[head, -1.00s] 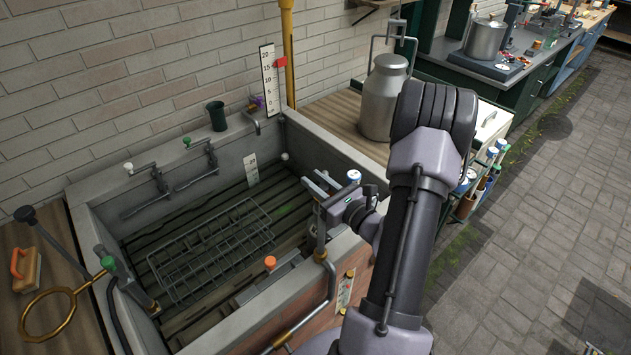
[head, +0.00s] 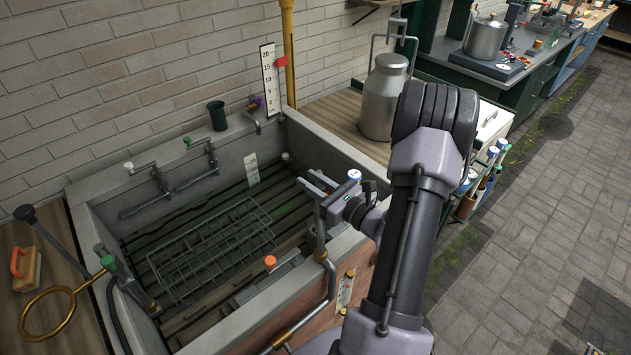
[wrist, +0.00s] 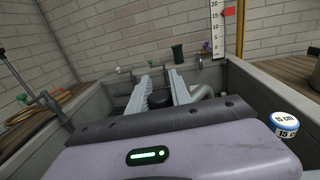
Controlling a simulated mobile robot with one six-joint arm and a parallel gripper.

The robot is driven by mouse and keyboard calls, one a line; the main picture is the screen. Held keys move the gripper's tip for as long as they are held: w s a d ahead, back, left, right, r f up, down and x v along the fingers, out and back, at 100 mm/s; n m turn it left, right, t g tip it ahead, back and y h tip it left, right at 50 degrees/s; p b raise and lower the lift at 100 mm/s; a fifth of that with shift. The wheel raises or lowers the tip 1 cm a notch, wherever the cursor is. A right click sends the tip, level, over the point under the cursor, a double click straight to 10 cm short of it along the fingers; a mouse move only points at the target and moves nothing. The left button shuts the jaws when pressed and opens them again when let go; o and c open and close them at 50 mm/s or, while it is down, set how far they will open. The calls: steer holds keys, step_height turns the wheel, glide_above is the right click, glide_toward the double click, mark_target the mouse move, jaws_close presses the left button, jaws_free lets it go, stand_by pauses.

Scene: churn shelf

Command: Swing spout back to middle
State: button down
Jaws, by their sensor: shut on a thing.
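My gripper (head: 312,180) is over the right front part of the stone sink, with its fingers pointing into the basin. A dark grey curved piece (wrist: 206,91) shows beside the right finger. In the head view a metal tap body (head: 320,232) rises at the front rim just below my gripper. The exact angle of the spout is hard to tell.
The sink (head: 345,145) holds a wire rack (head: 215,250). Taps with white (head: 129,166) and green (head: 187,141) knobs line its back wall. An orange knob (head: 270,262) is at the front. A milk churn (head: 384,105) stands to the right.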

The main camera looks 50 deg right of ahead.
steer(key=w+a+n+g+y+b, duration=0.2)
steer(key=a+n+g+y, duration=0.2)
steer(key=a+n+y, duration=0.3)
steer(key=shift+w+a+n+y, duration=0.15)
steer(key=shift+a+n+y, duration=0.3)
steer(key=shift+y, duration=1.95)
steer(key=c, duration=1.2)
jaws_free()
steer(key=p+v, duration=0.2)
steer(key=v, duration=1.5)
steer(key=shift+s, duration=0.2)
